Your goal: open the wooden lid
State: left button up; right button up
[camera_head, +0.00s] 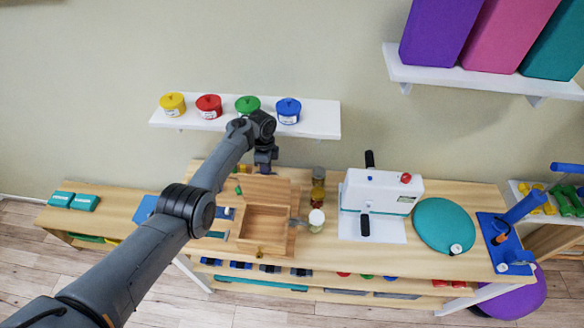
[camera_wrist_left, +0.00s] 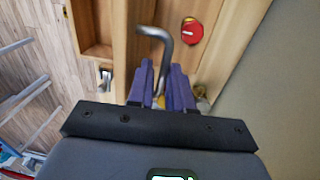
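The open wooden box (camera_head: 266,224) stands on the table in the head view, its inside showing. Its wooden lid (camera_head: 268,189) is swung up at the back of the box. My left gripper (camera_head: 266,160) is behind the raised lid's top edge; its fingertips are hidden there. In the left wrist view the lid (camera_wrist_left: 126,30) shows nearly edge-on, with the box's inside (camera_wrist_left: 95,25) to its left. A bent metal handle (camera_wrist_left: 157,34) runs down between the close-set fingers of my left gripper (camera_wrist_left: 163,80), which look shut on it. My right gripper is not in view.
Jars (camera_head: 317,190) stand right of the box, near a white machine (camera_head: 380,195) and a teal cushion (camera_head: 445,225). A wall shelf (camera_head: 320,118) with colored pots is close behind my left arm. A red round object (camera_wrist_left: 191,31) lies beside the handle.

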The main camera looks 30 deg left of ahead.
pick_arm(q)
jog(key=d+r+p, duration=0.1)
jog(key=d+r, duration=0.5)
jog(key=d, duration=0.5)
jog(key=shift+d+r, duration=0.2)
jog(key=shift+d, duration=0.1)
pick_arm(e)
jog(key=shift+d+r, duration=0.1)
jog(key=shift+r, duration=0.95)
